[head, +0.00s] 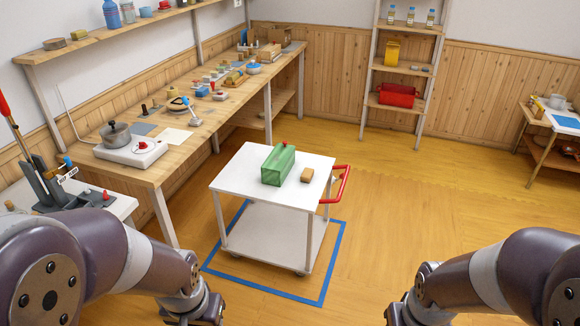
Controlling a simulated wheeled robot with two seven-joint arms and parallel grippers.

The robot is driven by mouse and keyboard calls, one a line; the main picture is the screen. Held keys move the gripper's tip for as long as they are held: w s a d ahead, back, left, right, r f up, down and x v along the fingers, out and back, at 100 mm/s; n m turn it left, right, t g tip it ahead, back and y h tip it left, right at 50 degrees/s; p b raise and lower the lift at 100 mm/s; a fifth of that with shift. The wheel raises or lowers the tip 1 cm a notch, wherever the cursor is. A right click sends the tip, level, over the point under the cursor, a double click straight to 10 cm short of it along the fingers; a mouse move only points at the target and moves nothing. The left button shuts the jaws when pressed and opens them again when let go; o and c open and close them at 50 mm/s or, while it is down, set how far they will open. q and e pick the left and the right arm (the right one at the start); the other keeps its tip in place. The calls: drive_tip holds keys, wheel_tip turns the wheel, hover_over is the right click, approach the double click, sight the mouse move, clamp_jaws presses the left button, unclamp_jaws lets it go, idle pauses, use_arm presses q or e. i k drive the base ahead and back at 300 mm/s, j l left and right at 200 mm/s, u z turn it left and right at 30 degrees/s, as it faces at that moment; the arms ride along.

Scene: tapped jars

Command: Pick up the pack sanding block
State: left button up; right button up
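A small tan-brown block (306,175), which looks like the sanding block, lies on the white top of a wheeled cart (237,178). It sits just right of a larger green box (278,166) with a small red part on top. My two arms come in at the bottom left and bottom right, well short of the cart.
The cart has a red handle (343,184) and stands within blue floor tape (322,285). A cluttered wooden workbench (160,167) runs along the left wall. A shelf rack with a red bin (397,95) stands at the back. Floor right of the cart is clear.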

sight(307, 175)
drive_tip(key=i+l, duration=0.45)
drive_tip(key=i, duration=0.3)
drive_tip(key=i+l+u, duration=0.15)
drive_tip(key=i+l, duration=0.25)
drive_tip(key=i, duration=0.35)
drive_tip(key=i+l, duration=0.5)
drive_tip(key=i, duration=0.2)
drive_tip(key=i+l+u, duration=0.1)
drive_tip(key=i+l, duration=0.45)
drive_tip(key=i, duration=0.2)
